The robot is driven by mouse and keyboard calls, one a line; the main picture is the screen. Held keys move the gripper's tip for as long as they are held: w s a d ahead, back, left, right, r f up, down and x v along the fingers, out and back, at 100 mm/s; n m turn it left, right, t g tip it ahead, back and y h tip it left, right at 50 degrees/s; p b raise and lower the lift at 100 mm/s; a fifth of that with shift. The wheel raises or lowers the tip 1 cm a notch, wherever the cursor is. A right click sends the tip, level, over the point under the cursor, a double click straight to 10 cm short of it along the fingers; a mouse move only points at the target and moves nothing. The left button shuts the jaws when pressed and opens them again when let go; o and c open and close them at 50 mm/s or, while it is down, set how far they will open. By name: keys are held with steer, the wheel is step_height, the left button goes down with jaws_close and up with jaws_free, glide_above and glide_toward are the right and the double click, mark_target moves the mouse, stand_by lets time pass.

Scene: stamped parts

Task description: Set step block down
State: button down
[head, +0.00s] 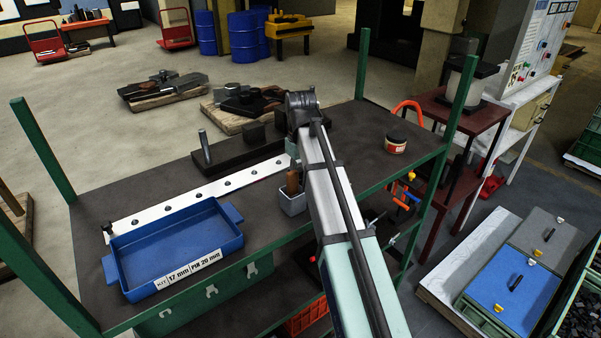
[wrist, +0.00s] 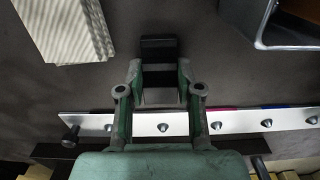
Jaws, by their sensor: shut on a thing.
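The step block (wrist: 158,48) is a small dark block with a stepped shape, seen in the wrist view between the fingertips. My gripper (wrist: 160,72) is shut on it, one finger on each side. They are over the dark shelf top (wrist: 215,75), beside a white strip with studs (wrist: 240,120). I cannot tell whether the block touches the shelf. In the head view my arm hides the block and the fingertips.
A grey bin (wrist: 262,38) and a pale ribbed object (wrist: 70,30) flank the block's area. In the head view, a blue tray (head: 140,285) stands left, a dark base with a post (head: 204,147) behind, and a round tin (head: 396,143) right. Green uprights (head: 362,62) frame the shelf.

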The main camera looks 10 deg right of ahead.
mark_target(301, 173)
steer(key=shift+f, duration=0.2)
steer(key=c, duration=0.8)
jaws_free()
steer(key=shift+o, duration=0.2)
steer(key=shift+r, duration=0.15)
step_height(301, 173, up, 6)
steer(key=shift+w+r+b, duration=0.1)
steer(key=shift+r+b, duration=0.1)
steer(key=shift+b, duration=1.05)
steer(key=shift+o, duration=0.4)
steer(key=shift+r, duration=0.65)
